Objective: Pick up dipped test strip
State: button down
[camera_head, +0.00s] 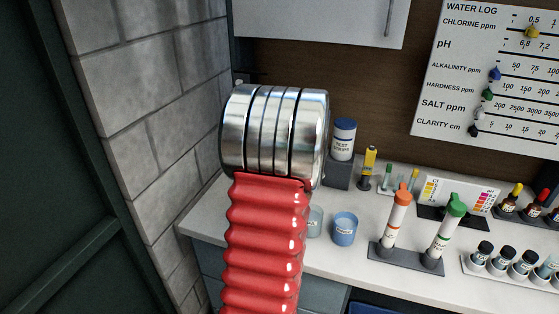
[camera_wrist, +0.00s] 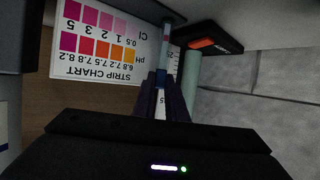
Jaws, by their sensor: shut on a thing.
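In the wrist view my gripper (camera_wrist: 161,82) is shut on a thin pale strip (camera_wrist: 167,48) with a dark blue part between the fingertips. I take it for the test strip; whether it is wet cannot be told. In the head view my gripper and the strip are hidden behind my arm. A test strips bottle (camera_head: 343,140) with a blue cap stands on a dark block just right of my arm.
A blue cup (camera_head: 344,229) and a paler cup (camera_head: 315,222) stand close to my arm. Orange-capped (camera_head: 397,217) and green-capped (camera_head: 447,228) tubes stand in a rack. Small bottles (camera_head: 500,262) fill the right. The water log board (camera_head: 490,80) hangs behind; a block wall (camera_head: 150,100) is at left.

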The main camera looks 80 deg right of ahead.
jog(key=shift+r, duration=0.1)
notch_tip(320, 180, up, 18)
dwell(0.7)
dwell(0.6)
